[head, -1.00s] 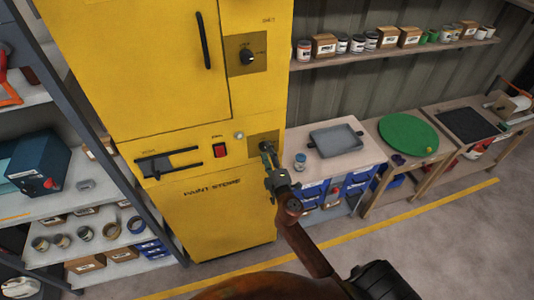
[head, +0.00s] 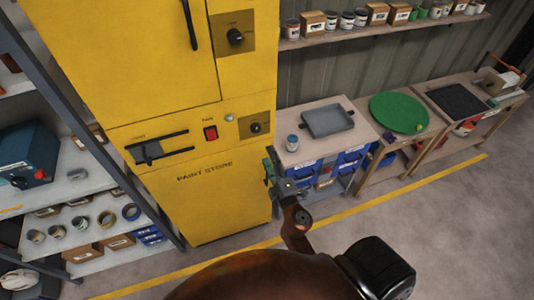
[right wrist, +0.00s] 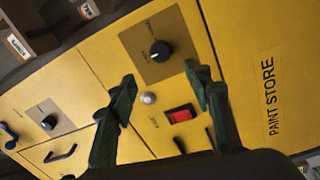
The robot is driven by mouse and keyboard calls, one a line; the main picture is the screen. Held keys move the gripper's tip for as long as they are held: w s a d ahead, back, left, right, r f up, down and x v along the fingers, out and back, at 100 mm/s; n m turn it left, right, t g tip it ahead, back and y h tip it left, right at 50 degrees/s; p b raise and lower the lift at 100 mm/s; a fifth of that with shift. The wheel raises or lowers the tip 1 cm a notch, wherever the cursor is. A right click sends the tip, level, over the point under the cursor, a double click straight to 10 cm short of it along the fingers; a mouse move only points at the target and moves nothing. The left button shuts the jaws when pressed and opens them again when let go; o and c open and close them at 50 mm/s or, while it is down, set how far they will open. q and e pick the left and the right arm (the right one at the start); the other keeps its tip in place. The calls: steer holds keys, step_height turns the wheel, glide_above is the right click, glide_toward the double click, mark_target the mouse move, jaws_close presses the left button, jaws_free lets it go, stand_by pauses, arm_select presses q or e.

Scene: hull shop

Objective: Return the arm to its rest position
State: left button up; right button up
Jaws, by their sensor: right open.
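My right arm reaches in from the bottom of the head view, with its right gripper (head: 272,168) in front of the right edge of the yellow paint store cabinet (head: 215,205). The gripper is open and empty, apart from the cabinet. In the right wrist view its two dark fingers (right wrist: 160,80) stand spread, with the cabinet's front beyond them. The lower black knob (head: 255,128) on its brass plate is clear of the fingers; it also shows in the right wrist view (right wrist: 160,50). My left gripper is not in view.
A workbench with a grey tray (head: 328,121) and a small jar (head: 292,143) stands right of the cabinet. A green round mat (head: 398,112) lies farther right. A shelf rack with a blue box (head: 28,155) is at left. The floor (head: 460,220) at right is clear.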

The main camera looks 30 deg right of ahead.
stand_by(0.4)
step_height(320, 180, down, 35)
steer(key=s+a+m+g+y+b, duration=0.1)
steer(key=s+m+g+y+b, duration=0.1)
steer(key=s+m+g+b, duration=0.3)
steer(key=s+a+f+m+g+y, duration=0.1)
steer(key=s+f+g, duration=0.3)
steer(key=f, duration=0.6)
steer(key=s+f+m+g, duration=0.1)
steer(key=s+f, duration=0.4)
steer(key=f, duration=0.6)
steer(key=s+f+m+g+b, duration=0.1)
steer(key=s+f+g, duration=0.1)
steer(key=s+f, duration=0.4)
steer(key=s+f+m+g+b, duration=0.1)
steer(key=s+f, duration=0.6)
steer(key=s, duration=0.8)
steer(key=s+f+m+g+y+b, duration=0.1)
steer(key=s+f+m+g+b, duration=0.1)
steer(key=s+f+g, duration=0.2)
steer(key=s+f, duration=0.3)
steer(key=s, duration=0.3)
steer(key=shift+s+d+f+m, duration=0.15)
steer(key=shift+s+d+m, duration=0.25)
